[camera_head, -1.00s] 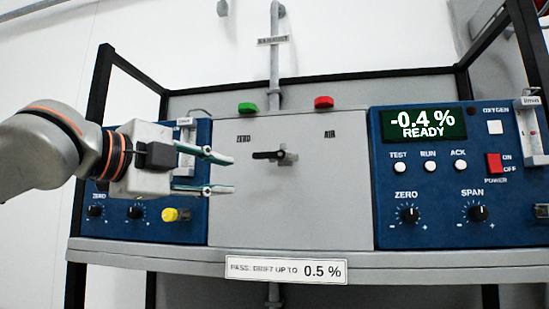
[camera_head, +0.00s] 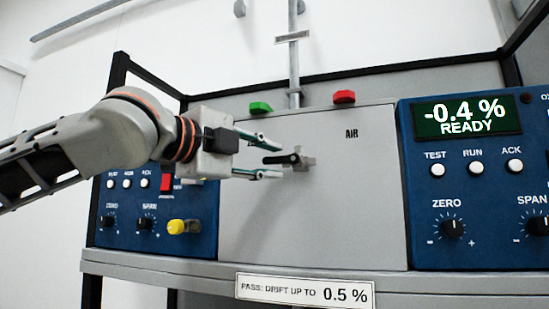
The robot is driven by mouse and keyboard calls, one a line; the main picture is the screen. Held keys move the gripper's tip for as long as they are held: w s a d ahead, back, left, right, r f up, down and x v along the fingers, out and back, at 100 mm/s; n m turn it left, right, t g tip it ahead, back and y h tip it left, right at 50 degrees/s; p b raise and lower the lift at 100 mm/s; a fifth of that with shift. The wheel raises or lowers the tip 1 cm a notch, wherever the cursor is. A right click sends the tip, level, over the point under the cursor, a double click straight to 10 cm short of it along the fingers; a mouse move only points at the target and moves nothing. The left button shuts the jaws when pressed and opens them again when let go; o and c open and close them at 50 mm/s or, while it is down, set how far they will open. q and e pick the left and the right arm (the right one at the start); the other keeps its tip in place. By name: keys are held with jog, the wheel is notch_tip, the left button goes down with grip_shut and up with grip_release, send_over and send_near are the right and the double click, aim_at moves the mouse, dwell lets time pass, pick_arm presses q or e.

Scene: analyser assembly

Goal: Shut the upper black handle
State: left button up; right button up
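One black handle (camera_head: 282,159) shows on the grey centre panel (camera_head: 310,220). It lies roughly horizontal, pointing left from a grey valve body (camera_head: 303,161). My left gripper (camera_head: 272,159) comes in from the left and is open. Its upper finger is above the handle's free end and its lower finger is below it. I cannot tell whether either finger touches the handle. The gripper hides most of the "ZERO" label on the panel. My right gripper is not in view.
A green knob (camera_head: 260,107) and a red knob (camera_head: 344,97) sit on the panel's top edge. Blue analysers stand left (camera_head: 205,215) and right (camera_head: 420,190); the right display reads "-0.4 % READY". A yellow knob (camera_head: 177,227) protrudes below my gripper. A shelf edge (camera_head: 190,266) runs below.

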pick_arm(q)
jog(key=shift+x, duration=0.8)
grip_shut()
jog(key=shift+f, duration=0.1)
